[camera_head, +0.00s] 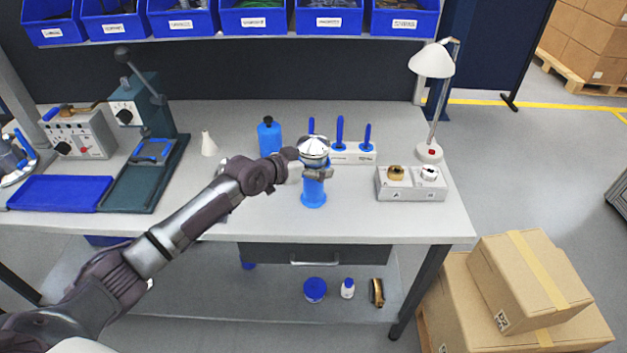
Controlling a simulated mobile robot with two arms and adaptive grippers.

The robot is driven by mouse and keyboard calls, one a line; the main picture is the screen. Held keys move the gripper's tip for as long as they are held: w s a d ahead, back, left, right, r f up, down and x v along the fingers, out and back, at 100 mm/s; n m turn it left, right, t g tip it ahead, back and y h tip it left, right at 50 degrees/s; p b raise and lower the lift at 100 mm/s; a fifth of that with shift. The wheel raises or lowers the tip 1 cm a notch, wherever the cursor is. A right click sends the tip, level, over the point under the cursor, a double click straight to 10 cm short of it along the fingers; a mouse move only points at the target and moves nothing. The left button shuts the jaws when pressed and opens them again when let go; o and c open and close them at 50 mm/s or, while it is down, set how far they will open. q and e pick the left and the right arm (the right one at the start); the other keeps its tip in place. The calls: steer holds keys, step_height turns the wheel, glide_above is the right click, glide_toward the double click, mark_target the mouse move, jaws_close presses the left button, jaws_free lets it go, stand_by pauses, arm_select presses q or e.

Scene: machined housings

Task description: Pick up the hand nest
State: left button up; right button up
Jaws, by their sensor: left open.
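A blue upright piece with a wider round foot (313,193), which looks like the hand nest, stands on the grey workbench (240,215) near its front edge. My right gripper is not in view.
Behind stand a blue bottle (268,136) and a pale rack with blue-handled tools (352,152). To the right are a grey two-place fixture (411,190) and a lamp (432,100). A green press (158,115) and blue tray (60,193) stand left.

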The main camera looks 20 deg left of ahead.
arm_select(q)
steer(key=c, duration=1.2)
steer(key=shift+r, duration=0.1)
steer(key=shift+c, duration=1.2)
steer(key=shift+r, duration=0.15)
